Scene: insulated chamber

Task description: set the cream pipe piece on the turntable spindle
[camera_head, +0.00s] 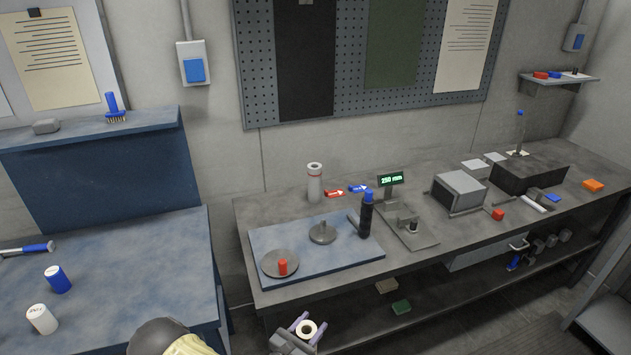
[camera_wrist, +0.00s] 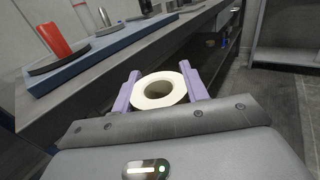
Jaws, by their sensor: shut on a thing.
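My gripper (camera_head: 305,330) is shut on the cream pipe piece (camera_head: 307,328), a short ring with an open bore. In the wrist view the cream pipe piece (camera_wrist: 160,90) sits between the two purple fingers, its bore facing up toward the camera. It is in front of the bench edge, apart from it. On the blue mat (camera_head: 345,266) is a round grey plate (camera_head: 270,264) with an upright red peg (camera_head: 283,267). Behind it is a smaller grey disc (camera_head: 322,235) with a short upright post. I cannot tell for certain which is the turntable spindle.
A black bottle with a blue cap (camera_head: 366,215) stands at the mat's right. A pale cylinder (camera_head: 314,183) and a gauge display reading 250 mm (camera_head: 391,179) stand behind. The bench edge and lower shelf (camera_head: 450,315) lie close to my gripper.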

